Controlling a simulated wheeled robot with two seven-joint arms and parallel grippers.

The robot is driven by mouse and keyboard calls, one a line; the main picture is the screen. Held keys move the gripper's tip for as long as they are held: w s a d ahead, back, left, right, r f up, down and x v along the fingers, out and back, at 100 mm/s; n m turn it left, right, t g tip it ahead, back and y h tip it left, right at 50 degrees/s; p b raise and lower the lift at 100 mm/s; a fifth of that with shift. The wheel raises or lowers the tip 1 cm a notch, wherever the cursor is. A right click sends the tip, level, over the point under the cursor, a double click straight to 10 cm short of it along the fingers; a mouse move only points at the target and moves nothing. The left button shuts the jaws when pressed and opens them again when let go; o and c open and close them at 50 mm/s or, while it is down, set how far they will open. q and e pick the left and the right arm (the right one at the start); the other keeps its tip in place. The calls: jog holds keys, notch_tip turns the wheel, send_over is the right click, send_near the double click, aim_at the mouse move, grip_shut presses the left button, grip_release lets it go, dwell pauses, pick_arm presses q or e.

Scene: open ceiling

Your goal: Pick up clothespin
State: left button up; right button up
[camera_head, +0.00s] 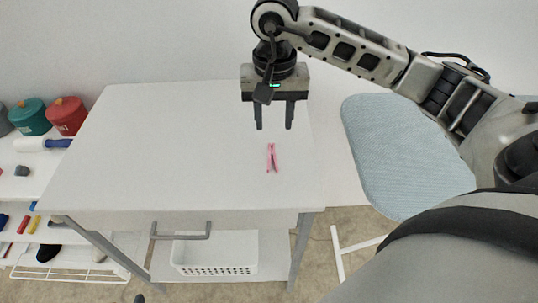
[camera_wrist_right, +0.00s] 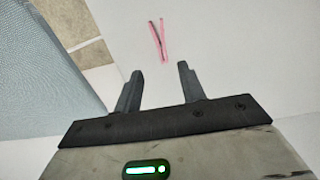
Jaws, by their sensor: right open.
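A small pink clothespin (camera_head: 272,158) lies on the white table (camera_head: 190,150), near its right side. My right gripper (camera_head: 274,127) is open and empty, with its two dark fingers pointing down. In the head view it shows just above the clothespin in the picture, apart from it. In the right wrist view the clothespin (camera_wrist_right: 157,40) lies beyond the fingertips of the right gripper (camera_wrist_right: 158,70), roughly in line with the gap between them. My left gripper is not in view.
A light blue ironing board (camera_head: 405,155) stands right of the table. A shelf at left holds a green pot (camera_head: 30,117), a red pot (camera_head: 66,115) and smaller items. A white basket (camera_head: 215,254) sits under the table. The tabletop around the clothespin is clear.

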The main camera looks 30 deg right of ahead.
aim_at(272, 153)
jog(key=f, duration=0.5)
jog(key=f+p, duration=0.1)
jog(key=f, duration=0.2)
jog(key=shift+w+f, duration=0.2)
jog(key=shift+w, duration=0.2)
grip_shut()
